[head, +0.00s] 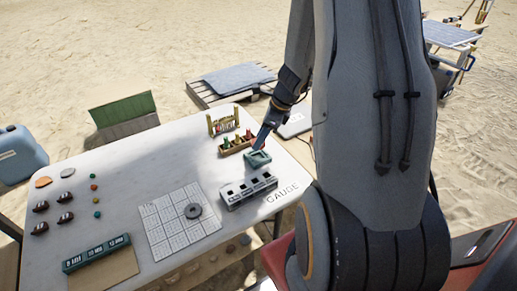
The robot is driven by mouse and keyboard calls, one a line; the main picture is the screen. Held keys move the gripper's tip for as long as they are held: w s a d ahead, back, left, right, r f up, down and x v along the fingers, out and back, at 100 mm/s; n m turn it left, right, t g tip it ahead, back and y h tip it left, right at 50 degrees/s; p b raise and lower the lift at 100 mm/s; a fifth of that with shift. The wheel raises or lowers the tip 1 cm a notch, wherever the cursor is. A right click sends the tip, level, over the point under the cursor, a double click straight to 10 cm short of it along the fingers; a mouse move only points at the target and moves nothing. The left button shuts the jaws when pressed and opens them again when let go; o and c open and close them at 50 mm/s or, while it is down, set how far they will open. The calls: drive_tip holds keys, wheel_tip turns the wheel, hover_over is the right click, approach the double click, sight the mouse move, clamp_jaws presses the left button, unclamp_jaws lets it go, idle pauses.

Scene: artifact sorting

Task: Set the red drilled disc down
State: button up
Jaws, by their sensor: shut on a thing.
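My gripper (260,143) points down over the right part of the white table, right above a small teal tray (249,165). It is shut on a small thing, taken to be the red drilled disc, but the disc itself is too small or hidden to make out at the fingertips. I cannot tell whether the fingertips touch the tray or hover over it.
A grey slotted gauge block (248,190) stands just in front of the tray. Behind it are a wooden rack with coloured pieces (236,146) and a yellow frame (211,127). A white grid mat (160,235) bears a dark ring (193,211).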

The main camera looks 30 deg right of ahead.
drive_tip(key=shift+a+f, duration=0.1)
drive_tip(key=shift+f, duration=2.45)
drive_tip(key=shift+f, duration=0.15)
drive_tip(key=o, duration=1.1)
drive_tip(key=shift+o, duration=0.2)
